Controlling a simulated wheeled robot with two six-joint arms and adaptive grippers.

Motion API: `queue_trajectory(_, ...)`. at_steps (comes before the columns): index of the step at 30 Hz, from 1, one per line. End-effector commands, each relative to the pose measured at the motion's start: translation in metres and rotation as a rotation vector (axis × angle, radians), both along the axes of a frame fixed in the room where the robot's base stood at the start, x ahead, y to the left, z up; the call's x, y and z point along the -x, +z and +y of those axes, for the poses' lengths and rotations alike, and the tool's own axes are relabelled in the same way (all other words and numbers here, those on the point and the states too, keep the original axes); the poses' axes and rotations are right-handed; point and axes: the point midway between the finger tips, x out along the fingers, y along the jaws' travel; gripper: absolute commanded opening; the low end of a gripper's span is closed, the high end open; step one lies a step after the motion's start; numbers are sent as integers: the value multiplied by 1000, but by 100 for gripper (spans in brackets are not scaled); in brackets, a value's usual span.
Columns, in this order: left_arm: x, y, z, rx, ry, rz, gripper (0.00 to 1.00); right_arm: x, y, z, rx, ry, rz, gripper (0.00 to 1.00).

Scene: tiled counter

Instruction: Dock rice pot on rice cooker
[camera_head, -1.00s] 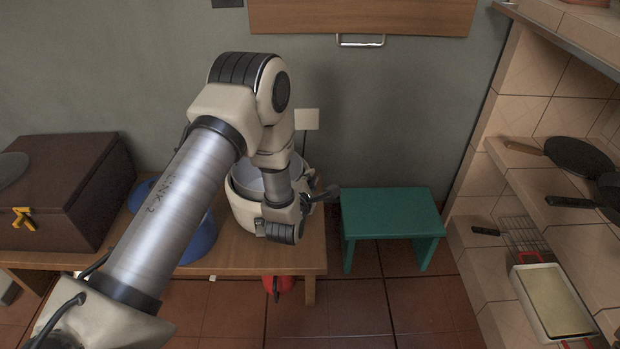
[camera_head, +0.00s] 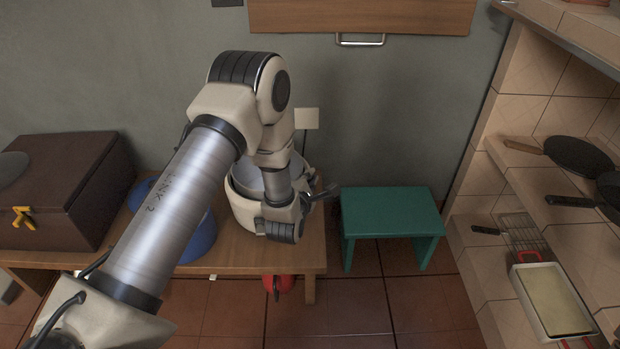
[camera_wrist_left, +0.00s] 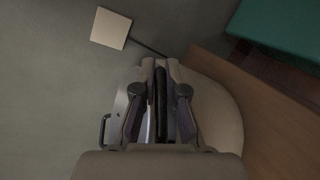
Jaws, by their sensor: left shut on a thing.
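The rice cooker (camera_head: 242,212) is a round cream body on the wooden bench, partly behind my left arm. The silvery rice pot (camera_head: 247,181) shows at the cooker's mouth, inside its cream rim; I cannot tell whether it is fully seated. My left gripper (camera_head: 322,192) is at the right side of the cooker. In the left wrist view my left gripper (camera_wrist_left: 160,95) is shut, with a dark strip between its fingers, seemingly on the pot's edge; the cooker's cream body (camera_wrist_left: 222,115) lies beside it. The contact is mostly hidden. My right gripper is out of view.
The wooden bench (camera_head: 270,258) also holds a brown box (camera_head: 60,190) and a blue object (camera_head: 200,240) behind my arm. A green stool (camera_head: 392,212) stands to the right. Tiled shelves with pans (camera_head: 578,157) are at far right. A red object (camera_head: 278,286) is below the bench's front.

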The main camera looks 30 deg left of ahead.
Motion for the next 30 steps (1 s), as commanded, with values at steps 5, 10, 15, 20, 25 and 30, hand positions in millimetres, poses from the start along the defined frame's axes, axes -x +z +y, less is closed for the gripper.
queue_trajectory(5, 0, -3, 0, -2, 0, -2, 0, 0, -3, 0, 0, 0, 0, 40)
queue_trajectory(10, -1, -6, 0, -2, 0, -2, 0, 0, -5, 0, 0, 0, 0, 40)
queue_trajectory(15, 0, -9, 0, -2, 0, -2, 0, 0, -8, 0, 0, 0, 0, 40)
queue_trajectory(20, -1, -10, 0, -2, 0, -2, 21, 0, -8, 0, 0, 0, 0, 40)
queue_trajectory(25, 0, -11, 0, -1, -1, -1, 21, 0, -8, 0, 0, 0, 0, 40)
queue_trajectory(30, 3, -11, -1, 1, 0, 2, 21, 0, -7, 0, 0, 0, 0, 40)
